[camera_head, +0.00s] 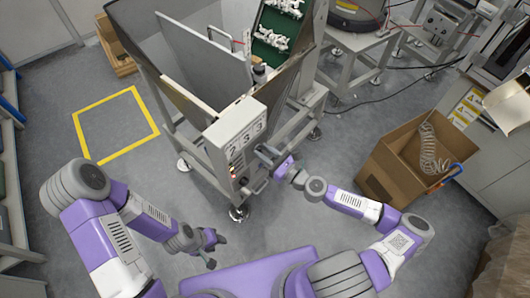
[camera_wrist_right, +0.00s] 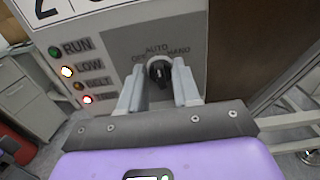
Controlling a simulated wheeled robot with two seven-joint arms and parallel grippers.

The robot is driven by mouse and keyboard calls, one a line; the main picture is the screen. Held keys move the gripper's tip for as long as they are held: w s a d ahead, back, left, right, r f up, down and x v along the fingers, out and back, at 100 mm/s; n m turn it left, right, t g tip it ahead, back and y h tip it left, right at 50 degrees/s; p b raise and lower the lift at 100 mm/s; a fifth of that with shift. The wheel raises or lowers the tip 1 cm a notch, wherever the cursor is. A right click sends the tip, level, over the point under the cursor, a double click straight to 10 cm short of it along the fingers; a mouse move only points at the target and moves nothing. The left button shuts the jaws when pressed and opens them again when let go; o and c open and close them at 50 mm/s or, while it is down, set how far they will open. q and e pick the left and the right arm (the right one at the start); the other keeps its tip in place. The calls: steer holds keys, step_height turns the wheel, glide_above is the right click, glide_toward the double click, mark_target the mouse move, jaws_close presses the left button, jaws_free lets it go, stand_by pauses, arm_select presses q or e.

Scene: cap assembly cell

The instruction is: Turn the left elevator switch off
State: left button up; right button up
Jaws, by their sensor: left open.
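The elevator's control box (camera_head: 237,132) stands in the middle of the head view. In the right wrist view its grey panel carries a dark rotary switch (camera_wrist_right: 159,72), with the words AUTO and HAND above and right of it and a partly covered word at left. The knob's grip looks roughly upright; its exact setting is hard to tell. My right gripper (camera_wrist_right: 158,88) faces the panel with its fingers apart, one on each side of the switch. Contact cannot be told. It also shows in the head view (camera_head: 266,158). My left gripper (camera_head: 212,248) is open and empty, low over the floor.
Beside the switch are indicator lamps; the LOW lamp (camera_wrist_right: 67,71) and a red lamp (camera_wrist_right: 88,99) are lit. A cardboard box (camera_head: 385,175) with a coiled hose stands at right. A yellow floor square (camera_head: 137,147) is empty at left. A green conveyor (camera_head: 270,45) rises behind.

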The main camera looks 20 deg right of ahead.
steer(key=shift+c, duration=0.7)
steer(key=shift+n, duration=0.4)
steer(key=n+b, duration=0.1)
steer(key=n, duration=0.1)
steer(key=shift+a+f+n, duration=0.1)
steer(key=shift+n, duration=0.3)
steer(key=n+b, duration=0.1)
steer(key=n, duration=0.4)
steer(key=shift+s+b, duration=0.1)
steer(key=shift+b, duration=0.25)
steer(key=shift+n, duration=0.3)
steer(key=o, duration=1)
